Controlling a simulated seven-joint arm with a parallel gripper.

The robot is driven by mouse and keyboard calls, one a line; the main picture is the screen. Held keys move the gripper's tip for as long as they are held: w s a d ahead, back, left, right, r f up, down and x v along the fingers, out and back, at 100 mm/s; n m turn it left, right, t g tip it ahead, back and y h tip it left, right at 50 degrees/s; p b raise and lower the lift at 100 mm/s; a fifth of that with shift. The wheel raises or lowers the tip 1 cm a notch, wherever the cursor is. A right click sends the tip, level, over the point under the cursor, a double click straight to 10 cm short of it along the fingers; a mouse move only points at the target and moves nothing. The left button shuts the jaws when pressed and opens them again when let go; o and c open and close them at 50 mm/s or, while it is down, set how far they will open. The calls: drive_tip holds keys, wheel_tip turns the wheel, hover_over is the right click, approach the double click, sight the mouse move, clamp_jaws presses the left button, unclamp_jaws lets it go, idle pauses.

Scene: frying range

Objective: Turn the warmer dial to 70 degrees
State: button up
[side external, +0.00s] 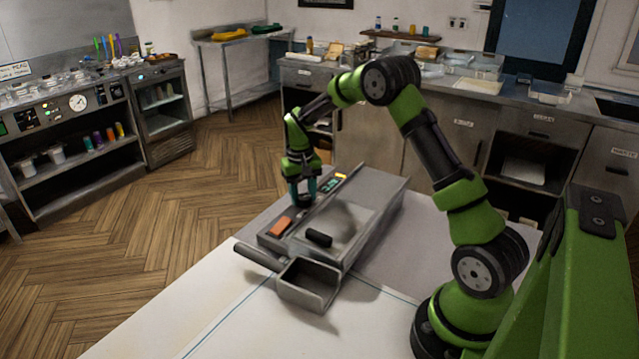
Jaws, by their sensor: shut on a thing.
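The warmer (380,198) is a grey metal unit on the white table, with a shallow basin and a control strip along its left side. My gripper (303,198) points down over this strip and is shut on the warmer dial (303,204), a small dark knob mostly hidden by the fingers. The dial's pointer and setting cannot be read from here. A small display with green and yellow marks (333,182) lies on the strip behind the gripper, too small to read. An orange-red switch or block (280,227) is on the strip in front of it.
A black handle-like piece (319,238) lies in the basin. A metal scoop or basket (309,284) with a dark handle sits at the warmer's front end. The white table (230,325) is clear at the front. Counters and shelves stand well behind.

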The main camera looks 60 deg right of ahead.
sight(301, 197)
drive_tip(key=shift+n, duration=0.7)
drive_tip(key=shift+r, duration=0.1)
drive_tip(key=o, duration=1.1)
drive_tip(key=shift+c, duration=0.2)
wheel_tip(301, 197, up, 17)
drive_tip(key=shift+a, duration=0.25)
drive_tip(key=shift+w, duration=0.1)
